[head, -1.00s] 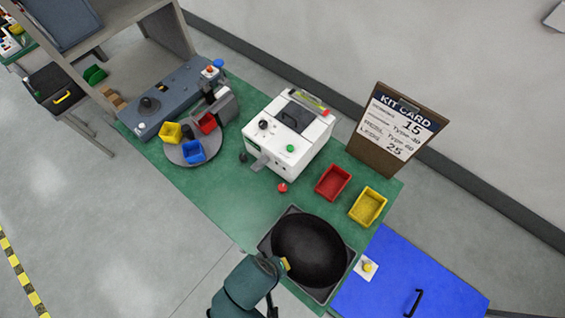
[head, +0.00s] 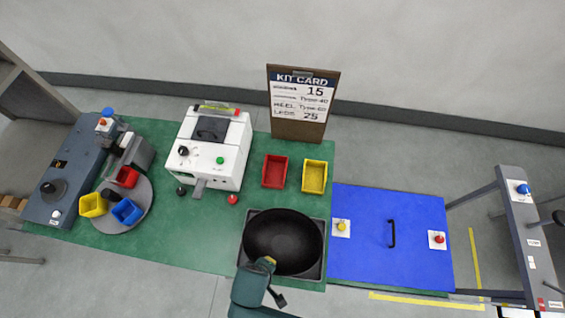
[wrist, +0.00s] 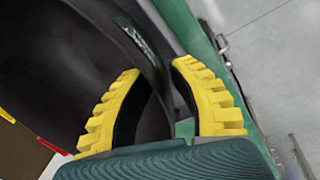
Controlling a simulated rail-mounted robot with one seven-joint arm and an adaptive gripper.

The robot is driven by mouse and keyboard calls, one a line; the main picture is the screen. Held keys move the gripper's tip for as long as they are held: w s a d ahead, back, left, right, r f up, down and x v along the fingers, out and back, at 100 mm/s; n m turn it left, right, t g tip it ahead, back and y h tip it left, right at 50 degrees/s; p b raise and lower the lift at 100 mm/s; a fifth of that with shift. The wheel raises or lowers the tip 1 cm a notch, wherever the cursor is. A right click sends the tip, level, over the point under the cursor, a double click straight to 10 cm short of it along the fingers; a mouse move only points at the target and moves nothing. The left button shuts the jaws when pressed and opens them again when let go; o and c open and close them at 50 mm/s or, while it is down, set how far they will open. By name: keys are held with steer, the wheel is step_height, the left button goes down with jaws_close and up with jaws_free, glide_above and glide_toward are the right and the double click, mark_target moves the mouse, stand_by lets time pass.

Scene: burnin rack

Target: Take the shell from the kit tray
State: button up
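The shell looks to be the black round bowl (head: 284,238) that sits in the dark square kit tray (head: 316,272) at the front edge of the green bench. My gripper (head: 265,261) is at the near left rim of the shell in the head view. In the wrist view my gripper (wrist: 158,68) has its two yellow ribbed fingers apart. The shell's rim (wrist: 146,45) passes between them, one finger on the inner side and one on the outer side. I see no clear contact on both sides. The fingertips are partly hidden in the head view.
A red bin (head: 275,171) and a yellow bin (head: 314,176) stand behind the tray. A white machine (head: 210,147) and a turntable with small bins (head: 139,192) are to the left. A blue panel with a handle (head: 375,265) is to the right. A kit card (head: 302,105) stands behind.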

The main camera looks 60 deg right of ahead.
jaws_close()
